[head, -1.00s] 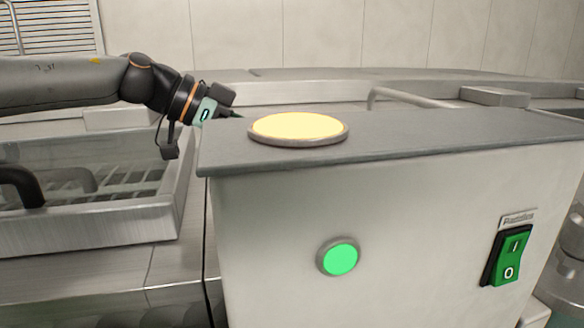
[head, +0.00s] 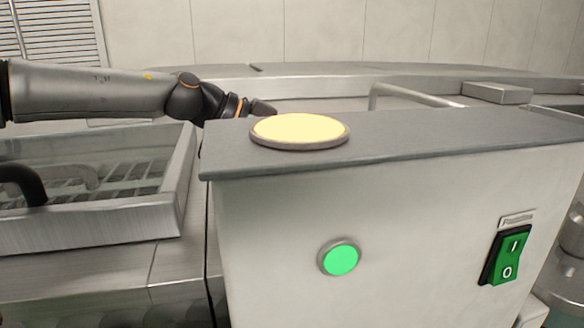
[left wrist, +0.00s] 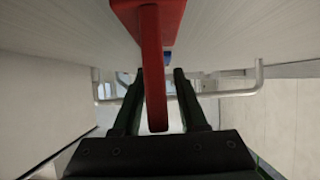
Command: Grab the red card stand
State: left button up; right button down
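The red card stand (left wrist: 156,75) shows in the left wrist view, with a wide part at the top edge and a narrow upright part reaching down between my fingers. My left gripper (left wrist: 160,78) is open, one finger on each side of the narrow red part, with a visible gap at least on the right side. In the head view my left arm reaches in from the left behind the cabinet top; its fingers and the red card stand are hidden there. My right gripper is in neither current view.
A grey-topped cabinet (head: 420,138) fills the front, with a glowing yellow disc (head: 299,129), a green button (head: 340,258) and a green rocker switch (head: 507,256). A metal basin (head: 90,222) stands at left. A small blue thing (left wrist: 168,56) and a metal rail (left wrist: 238,92) lie beyond my fingers.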

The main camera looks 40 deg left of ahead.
pick_arm(q)
grip_shut()
jog(key=shift+r, duration=0.1)
dwell(0.5)
